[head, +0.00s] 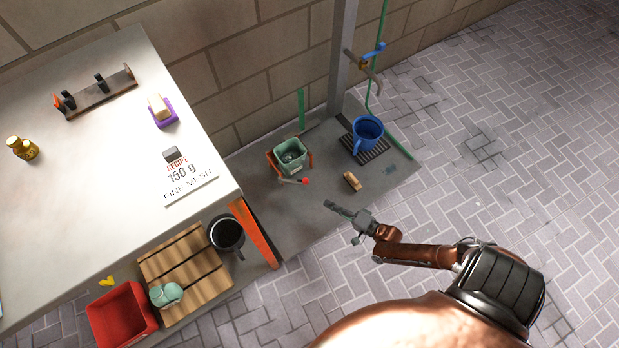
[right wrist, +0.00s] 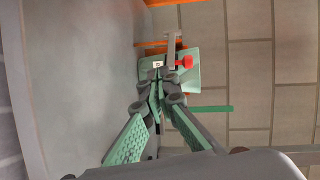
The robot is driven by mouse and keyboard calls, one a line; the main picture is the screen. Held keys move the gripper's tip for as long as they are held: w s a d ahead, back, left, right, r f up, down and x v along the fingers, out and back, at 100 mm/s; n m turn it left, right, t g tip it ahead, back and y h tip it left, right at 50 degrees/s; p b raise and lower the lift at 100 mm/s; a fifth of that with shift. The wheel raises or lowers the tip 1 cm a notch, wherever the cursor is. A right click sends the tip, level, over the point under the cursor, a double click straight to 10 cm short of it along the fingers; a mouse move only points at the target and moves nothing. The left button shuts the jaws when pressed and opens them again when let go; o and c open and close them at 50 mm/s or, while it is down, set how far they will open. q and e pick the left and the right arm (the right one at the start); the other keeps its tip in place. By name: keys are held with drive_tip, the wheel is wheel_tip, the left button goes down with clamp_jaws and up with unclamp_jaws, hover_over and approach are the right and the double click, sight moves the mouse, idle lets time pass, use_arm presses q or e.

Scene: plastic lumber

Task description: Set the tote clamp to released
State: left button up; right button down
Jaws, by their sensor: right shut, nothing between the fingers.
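The green tote (head: 290,153) sits in an orange holder (head: 271,162) on the grey floor slab by the wall. A grey lever with a red knob (head: 305,181), which looks like the tote clamp, lies across the tote's near side. In the right wrist view the red knob (right wrist: 187,62) and the tote (right wrist: 187,80) show just beyond the fingertips. My right gripper (head: 332,207) is shut and empty, apart from the knob, to its lower right in the head view. Its fingers (right wrist: 158,78) hide part of the lever and tote. My left gripper is not in view.
A blue bucket (head: 367,131) stands on a dark grate below a tap (head: 364,62). A brush (head: 352,181) lies on the slab. A white table (head: 95,190) stands left, with a dark bucket (head: 227,232) below its edge. The paving at right is clear.

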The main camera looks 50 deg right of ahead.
drive_tip(key=w+d+r+m+t+h, duration=0.1)
drive_tip(key=w+d+r, duration=0.1)
drive_tip(key=d, duration=0.2)
drive_tip(key=w+d+r+m+t, duration=0.1)
drive_tip(key=w+d+r, duration=0.1)
drive_tip(key=d, duration=0.1)
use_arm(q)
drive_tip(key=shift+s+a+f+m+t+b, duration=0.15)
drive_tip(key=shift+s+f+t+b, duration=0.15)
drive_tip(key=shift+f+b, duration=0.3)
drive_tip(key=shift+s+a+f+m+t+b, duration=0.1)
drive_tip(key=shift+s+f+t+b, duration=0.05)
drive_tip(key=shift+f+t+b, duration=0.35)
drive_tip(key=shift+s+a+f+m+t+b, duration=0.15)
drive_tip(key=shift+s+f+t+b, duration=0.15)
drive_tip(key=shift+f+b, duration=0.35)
use_arm(e)
drive_tip(key=w+a, duration=0.4)
drive_tip(key=w, duration=0.3)
drive_tip(key=shift+w+f, duration=0.15)
drive_tip(key=shift+w, duration=0.25)
drive_tip(key=shift+a+h, duration=0.1)
drive_tip(key=shift+h, duration=0.2)
